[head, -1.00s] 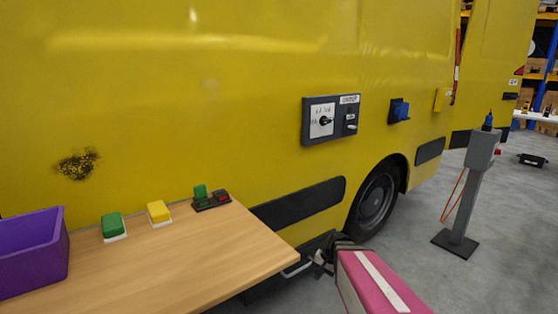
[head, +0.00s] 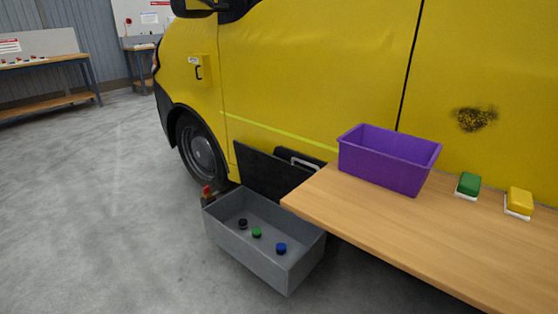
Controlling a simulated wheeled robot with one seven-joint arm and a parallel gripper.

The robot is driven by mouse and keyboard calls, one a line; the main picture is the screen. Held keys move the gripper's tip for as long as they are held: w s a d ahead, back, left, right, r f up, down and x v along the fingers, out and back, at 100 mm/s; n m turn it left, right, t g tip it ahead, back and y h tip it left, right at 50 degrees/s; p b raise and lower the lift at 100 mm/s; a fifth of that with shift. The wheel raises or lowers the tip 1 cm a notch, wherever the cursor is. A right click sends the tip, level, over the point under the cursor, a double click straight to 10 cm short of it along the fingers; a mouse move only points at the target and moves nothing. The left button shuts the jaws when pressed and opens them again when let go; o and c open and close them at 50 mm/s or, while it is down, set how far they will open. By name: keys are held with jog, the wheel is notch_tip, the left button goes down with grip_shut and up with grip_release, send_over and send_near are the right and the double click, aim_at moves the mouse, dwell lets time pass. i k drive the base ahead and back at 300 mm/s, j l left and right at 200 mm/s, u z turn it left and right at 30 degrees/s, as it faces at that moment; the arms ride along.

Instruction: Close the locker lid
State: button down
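A grey open-topped locker box (head: 285,268) stands low beside the yellow van, left of the wooden table. Three small round pieces lie inside it: a black one (head: 243,223), a green one (head: 257,232) and a blue one (head: 281,248). A dark panel (head: 262,172) stands upright at its back edge and looks like the raised lid. A pale handle (head: 304,163) shows near the panel's upper right, partly hidden by the table. My gripper is not in this view.
The wooden table (head: 400,220) juts close to the box's right end. It bears a purple bin (head: 385,165), a green block (head: 468,185) and a yellow block (head: 519,202). A small red-topped thing (head: 207,191) is at the box's left corner. The floor to the left is clear.

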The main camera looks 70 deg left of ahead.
aim_at(272, 177)
jog(key=l+u, duration=0.2)
jog(key=u, duration=0.2)
jog(key=k+l+u, duration=0.1)
jog(key=u, duration=0.3)
jog(key=k+l+u, duration=0.1)
jog(key=u, duration=0.3)
jog(key=i+j+u, duration=0.1)
jog(key=u, duration=0.35)
jog(key=i+u, duration=0.1)
jog(key=u, duration=0.35)
jog(key=i+u, duration=0.1)
jog(key=u, duration=0.35)
jog(key=i+u, duration=0.1)
jog(key=u, duration=0.35)
jog(key=i+j+z, duration=0.15)
jog(key=j, duration=0.2)
jog(key=i+j+z, duration=0.1)
jog(key=i+j, duration=0.15)
jog(key=i+j+z, duration=0.15)
jog(key=j, duration=0.35)
